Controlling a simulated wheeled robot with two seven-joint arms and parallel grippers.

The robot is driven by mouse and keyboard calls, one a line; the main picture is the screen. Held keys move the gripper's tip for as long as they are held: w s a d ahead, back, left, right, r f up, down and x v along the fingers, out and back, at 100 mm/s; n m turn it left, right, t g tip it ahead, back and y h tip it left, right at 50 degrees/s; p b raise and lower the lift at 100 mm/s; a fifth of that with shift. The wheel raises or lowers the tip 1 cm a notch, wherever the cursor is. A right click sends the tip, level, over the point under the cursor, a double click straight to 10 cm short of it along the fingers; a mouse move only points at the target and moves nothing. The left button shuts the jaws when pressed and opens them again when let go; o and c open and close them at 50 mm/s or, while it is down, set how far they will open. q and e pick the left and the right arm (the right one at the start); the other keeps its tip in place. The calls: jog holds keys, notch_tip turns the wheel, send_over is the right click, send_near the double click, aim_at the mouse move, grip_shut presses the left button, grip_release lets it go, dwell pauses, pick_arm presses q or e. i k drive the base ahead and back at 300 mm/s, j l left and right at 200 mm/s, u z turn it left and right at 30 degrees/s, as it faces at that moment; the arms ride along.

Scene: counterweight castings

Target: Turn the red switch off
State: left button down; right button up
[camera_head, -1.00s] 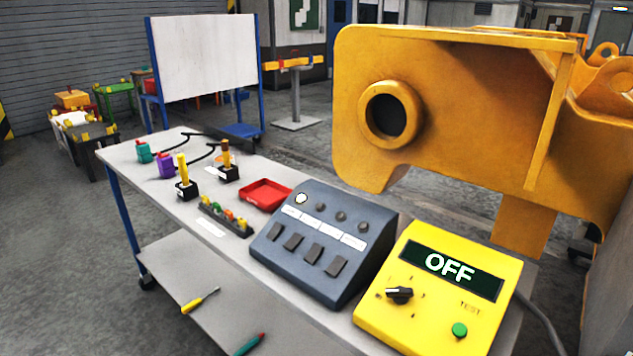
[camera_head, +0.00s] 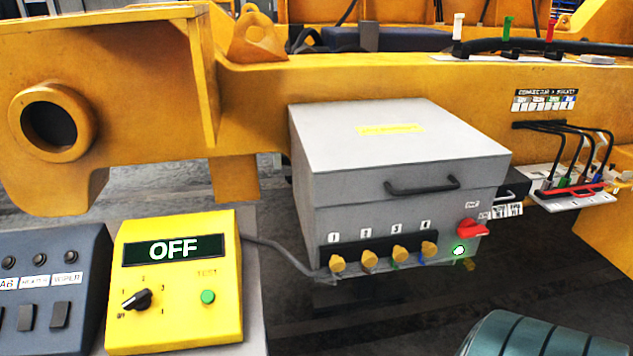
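The red switch (camera_head: 472,228) is a small red rotary handle on the lower right of the front of a grey box (camera_head: 402,140). A small label sits just above it, too small to read surely. A lit whitish-green lamp (camera_head: 459,250) is just below the switch. Neither of my grippers is in view.
The grey box is at a large yellow casting (camera_head: 400,85); several yellow-orange knobs (camera_head: 369,259) line its lower front. A yellow tester (camera_head: 222,270) reading OFF and a grey switch panel (camera_head: 48,240) stand at left. A black-cabled connector panel (camera_head: 580,190) is right. A teal ribbed object (camera_head: 550,335) is lower right.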

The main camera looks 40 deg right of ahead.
aim_at(468, 228)
jog(key=z, duration=2.35)
